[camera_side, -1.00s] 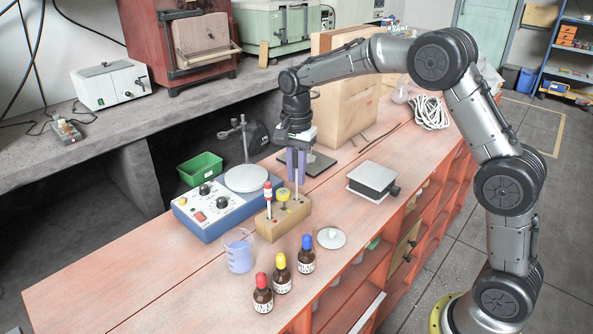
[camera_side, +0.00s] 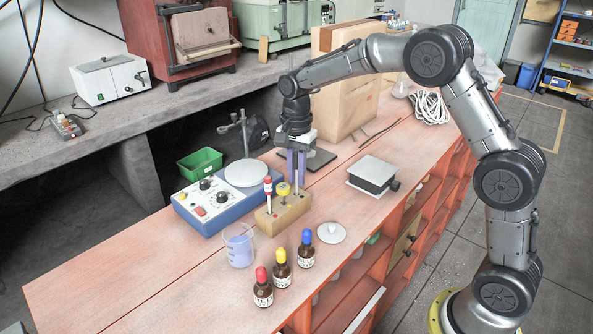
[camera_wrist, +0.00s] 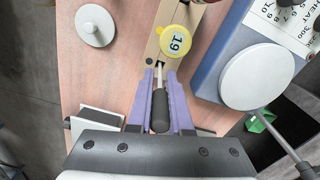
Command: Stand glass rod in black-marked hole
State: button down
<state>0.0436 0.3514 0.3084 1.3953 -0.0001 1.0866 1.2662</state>
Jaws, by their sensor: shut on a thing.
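My gripper (camera_side: 296,170), with purple fingers, is shut on the glass rod and holds it upright over the right end of the wooden block (camera_side: 270,228). In the wrist view the fingers (camera_wrist: 160,100) close around the rod's dark upper part (camera_wrist: 160,112). The thin pale length of the glass rod (camera_wrist: 160,74) runs down to the block (camera_wrist: 149,50). A black mark (camera_wrist: 149,61) shows on the block just beside the rod's lower end. The rod meets the end hole in the picture; I cannot tell how deep it is.
A yellow-topped piece (camera_side: 283,189) marked 19 stands right beside the rod, and a red-and-white-topped one (camera_side: 268,187) beyond it. A blue hotplate device (camera_side: 222,207), a beaker (camera_side: 239,246), dropper bottles (camera_side: 282,272) and a small lab jack (camera_side: 373,173) stand around.

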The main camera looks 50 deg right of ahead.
jog(key=shift+f, duration=0.6)
jog(key=shift+c, duration=1.8)
grip_release()
jog(key=shift+r, duration=3.55)
